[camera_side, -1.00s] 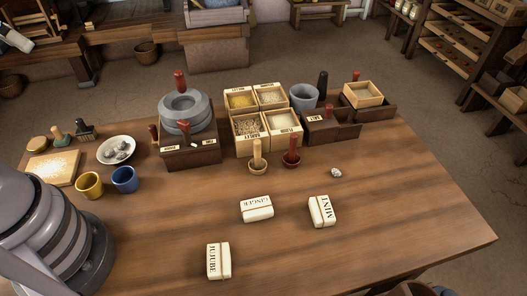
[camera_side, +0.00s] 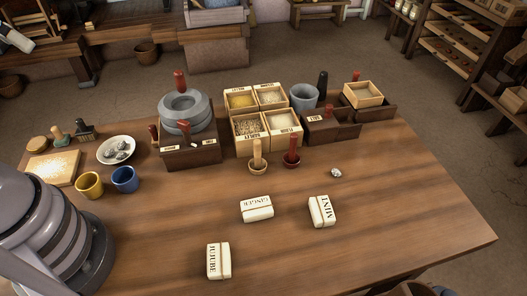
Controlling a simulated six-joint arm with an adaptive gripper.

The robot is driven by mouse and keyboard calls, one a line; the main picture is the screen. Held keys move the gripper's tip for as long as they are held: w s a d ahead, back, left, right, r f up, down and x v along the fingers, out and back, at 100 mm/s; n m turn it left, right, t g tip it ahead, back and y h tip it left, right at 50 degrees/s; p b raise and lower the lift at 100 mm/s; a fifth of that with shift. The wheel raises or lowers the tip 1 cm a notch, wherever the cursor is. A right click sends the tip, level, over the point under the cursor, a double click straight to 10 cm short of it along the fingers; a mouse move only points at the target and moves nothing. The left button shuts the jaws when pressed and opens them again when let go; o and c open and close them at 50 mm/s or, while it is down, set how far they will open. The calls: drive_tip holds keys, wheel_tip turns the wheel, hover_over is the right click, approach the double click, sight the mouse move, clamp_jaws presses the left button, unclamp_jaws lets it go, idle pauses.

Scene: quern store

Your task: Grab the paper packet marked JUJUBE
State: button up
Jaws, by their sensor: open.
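The paper packet marked JUJUBE (camera_side: 219,261) lies flat near the front edge of the wooden table (camera_side: 350,235), its label running lengthwise along its left part. Two similar cream packets lie behind it to the right, one marked GINGER (camera_side: 257,208) and one marked MINT (camera_side: 322,211). All three are apart from one another. Nothing touches the JUJUBE packet. My gripper is outside the view; only a grey part of my arm shows at the lower left.
A stone quern (camera_side: 186,114) stands on a dark box at the back. Beside it are labelled grain boxes (camera_side: 245,151) and a grey mortar (camera_side: 304,97). A yellow cup (camera_side: 89,186) and a blue cup (camera_side: 124,179) stand left. The wood around the packets is clear.

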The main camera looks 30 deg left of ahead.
drive_tip(key=o, duration=0.4)
drive_tip(key=shift+c, duration=0.2)
